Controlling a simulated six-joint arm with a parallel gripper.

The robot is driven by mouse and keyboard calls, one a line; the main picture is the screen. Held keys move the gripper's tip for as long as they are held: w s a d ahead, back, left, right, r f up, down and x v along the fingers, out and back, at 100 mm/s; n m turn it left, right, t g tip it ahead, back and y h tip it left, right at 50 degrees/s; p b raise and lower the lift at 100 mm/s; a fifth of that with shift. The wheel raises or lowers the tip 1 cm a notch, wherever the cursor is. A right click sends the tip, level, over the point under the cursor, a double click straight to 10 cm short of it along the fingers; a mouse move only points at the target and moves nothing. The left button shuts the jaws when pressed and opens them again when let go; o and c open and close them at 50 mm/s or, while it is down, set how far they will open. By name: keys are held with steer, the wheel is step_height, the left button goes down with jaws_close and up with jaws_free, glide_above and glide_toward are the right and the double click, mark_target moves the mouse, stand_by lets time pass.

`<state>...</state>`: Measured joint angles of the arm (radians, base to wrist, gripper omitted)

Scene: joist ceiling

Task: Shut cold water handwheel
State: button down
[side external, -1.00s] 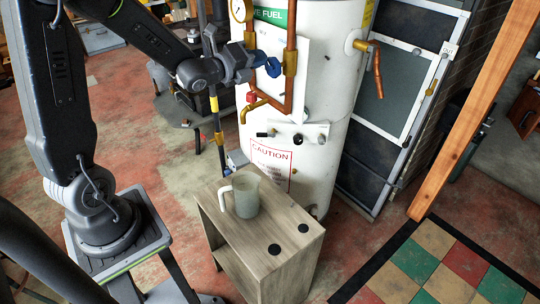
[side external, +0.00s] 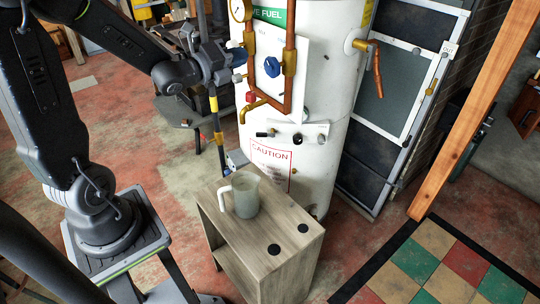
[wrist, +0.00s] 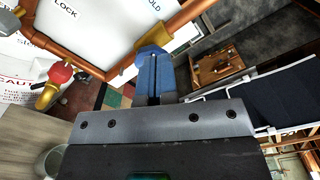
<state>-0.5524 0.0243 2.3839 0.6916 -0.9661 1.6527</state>
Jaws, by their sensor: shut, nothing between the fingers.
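The blue handwheel (side external: 272,67) sits on the copper and brass pipework in front of the white panel on the tank. In the side view it shows whole, with its face uncovered. My gripper (side external: 237,52) is to its left, apart from it, beside the left copper pipe. In the wrist view my gripper (wrist: 154,68) has its blue fingers together, with nothing seen between them. They cover part of the pipework behind, and I cannot make out the blue handwheel apart from them there.
Copper pipes and a pressure gauge (side external: 241,10) stand close to my gripper. A red valve handle (side external: 251,97) is below, also seen in the wrist view (wrist: 60,73). A mug (side external: 245,195) stands on a wooden stand (side external: 283,225). A wooden post (side external: 475,110) is at right.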

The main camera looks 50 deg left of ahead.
mark_target(277, 65)
steer(key=w+a+f, duration=0.1)
steer(key=w+f, duration=0.2)
steer(key=w, duration=0.2)
steer(key=shift+w+a, duration=0.15)
steer(key=shift+w, duration=0.25)
stand_by(0.3)
steer(key=shift+f, duration=0.15)
